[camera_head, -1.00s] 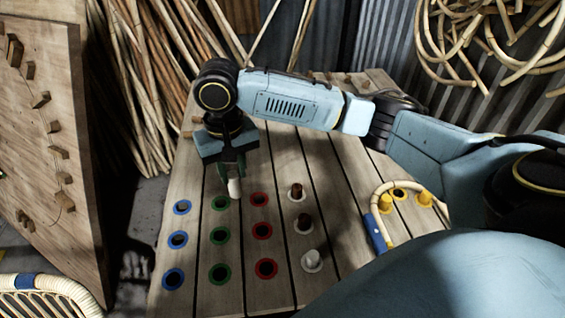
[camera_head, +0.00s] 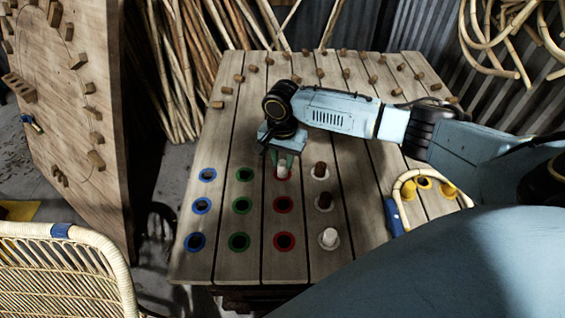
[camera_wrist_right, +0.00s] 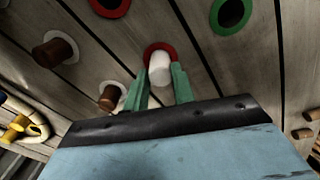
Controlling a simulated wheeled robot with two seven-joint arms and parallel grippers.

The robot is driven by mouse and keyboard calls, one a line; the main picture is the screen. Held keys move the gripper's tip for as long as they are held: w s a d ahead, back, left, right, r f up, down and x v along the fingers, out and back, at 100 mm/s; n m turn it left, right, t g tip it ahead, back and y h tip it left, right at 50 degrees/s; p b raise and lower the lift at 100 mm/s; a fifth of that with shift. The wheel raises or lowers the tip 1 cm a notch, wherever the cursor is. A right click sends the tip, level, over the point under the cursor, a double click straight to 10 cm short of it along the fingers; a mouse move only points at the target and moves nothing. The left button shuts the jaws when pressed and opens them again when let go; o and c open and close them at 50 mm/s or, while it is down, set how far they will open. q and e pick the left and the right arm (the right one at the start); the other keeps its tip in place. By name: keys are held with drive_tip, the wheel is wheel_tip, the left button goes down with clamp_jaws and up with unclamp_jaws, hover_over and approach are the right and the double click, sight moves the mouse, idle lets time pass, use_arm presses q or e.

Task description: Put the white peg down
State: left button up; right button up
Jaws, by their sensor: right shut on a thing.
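My right gripper (camera_head: 284,160) is shut on a white peg (camera_head: 282,171), which hangs below its green fingers. In the right wrist view the peg (camera_wrist_right: 159,70) sits between the two fingers (camera_wrist_right: 160,88), in front of a red-ringed hole (camera_wrist_right: 160,48). In the head view the peg covers most of the farthest red-ringed hole (camera_head: 275,176). I cannot tell whether its tip is inside the hole or just above it. A second white peg (camera_head: 329,237) stands upright in a white ring at the near end. My left gripper is out of view.
Brown pegs (camera_head: 323,202) stand in white rings right of the red column. Blue-ringed (camera_head: 201,206) and green-ringed holes (camera_head: 241,205) are empty on the left. A rattan loop with yellow pegs (camera_head: 448,190) lies at the right. Small wooden blocks line the bench's far end.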

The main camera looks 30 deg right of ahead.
sight(282, 163)
drive_tip(key=shift+f, duration=0.35)
drive_tip(key=shift+f, duration=0.1)
drive_tip(key=o, duration=1)
drive_tip(key=shift+c, duration=0.2)
wheel_tip(282, 163, up, 12)
drive_tip(key=p, duration=0.2)
